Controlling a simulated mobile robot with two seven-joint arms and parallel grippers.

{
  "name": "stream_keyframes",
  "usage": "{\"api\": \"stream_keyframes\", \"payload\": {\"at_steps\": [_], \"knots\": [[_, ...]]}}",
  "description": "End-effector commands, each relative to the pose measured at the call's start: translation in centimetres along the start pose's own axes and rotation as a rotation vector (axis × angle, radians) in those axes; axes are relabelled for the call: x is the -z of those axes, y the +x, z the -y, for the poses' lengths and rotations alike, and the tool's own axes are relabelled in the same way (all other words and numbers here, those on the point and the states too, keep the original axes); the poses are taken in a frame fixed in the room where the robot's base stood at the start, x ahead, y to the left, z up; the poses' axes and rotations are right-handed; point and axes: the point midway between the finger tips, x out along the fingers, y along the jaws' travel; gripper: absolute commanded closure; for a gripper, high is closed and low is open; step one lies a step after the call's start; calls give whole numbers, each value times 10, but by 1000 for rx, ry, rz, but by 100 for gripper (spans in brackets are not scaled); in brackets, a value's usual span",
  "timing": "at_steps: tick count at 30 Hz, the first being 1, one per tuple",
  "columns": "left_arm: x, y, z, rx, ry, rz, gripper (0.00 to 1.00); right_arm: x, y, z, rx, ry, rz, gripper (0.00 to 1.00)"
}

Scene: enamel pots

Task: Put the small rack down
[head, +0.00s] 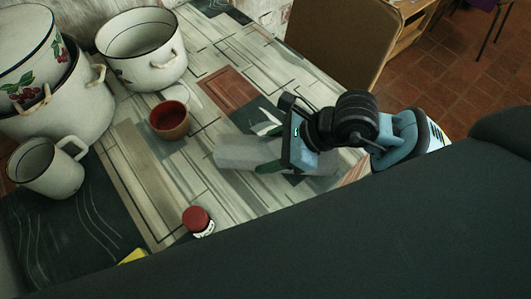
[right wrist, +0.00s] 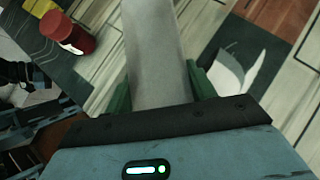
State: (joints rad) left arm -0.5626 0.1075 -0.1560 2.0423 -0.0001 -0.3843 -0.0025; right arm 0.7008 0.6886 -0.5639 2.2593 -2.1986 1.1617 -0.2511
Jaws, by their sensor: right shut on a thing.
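The small rack (head: 238,152) shows as a plain grey, elongated piece over the patterned table in the head view. It also runs away from the jaws in the right wrist view (right wrist: 156,45). My right gripper (head: 268,149) is shut on it, with a green finger on either side. The gripper's own body hides the near end of the rack. Whether the rack touches the tabletop or hangs just above it, I cannot tell. My left gripper is not in view.
A brown-red cup (head: 169,121) stands left of the rack, and a red-capped jar (head: 197,221) stands nearer me. White enamel pots (head: 140,50) and a white mug (head: 48,168) fill the left side. A brown chair back (head: 335,38) rises beyond the table (head: 215,90).

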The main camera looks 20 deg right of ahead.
Motion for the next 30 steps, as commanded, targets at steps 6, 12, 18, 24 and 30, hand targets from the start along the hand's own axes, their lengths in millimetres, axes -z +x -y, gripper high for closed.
{"api": "stream_keyframes", "payload": {"at_steps": [6,12,18,24,30], "knots": [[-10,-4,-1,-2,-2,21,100,-2,2,2,-1,-1,1,71],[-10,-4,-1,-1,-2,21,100,7,17,6,-4,4,-4,71],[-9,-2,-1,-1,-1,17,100,21,31,6,-1,0,0,71],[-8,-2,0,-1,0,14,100,20,31,6,-1,-1,1,71],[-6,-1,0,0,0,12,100,21,31,6,-1,-1,0,24]]}}
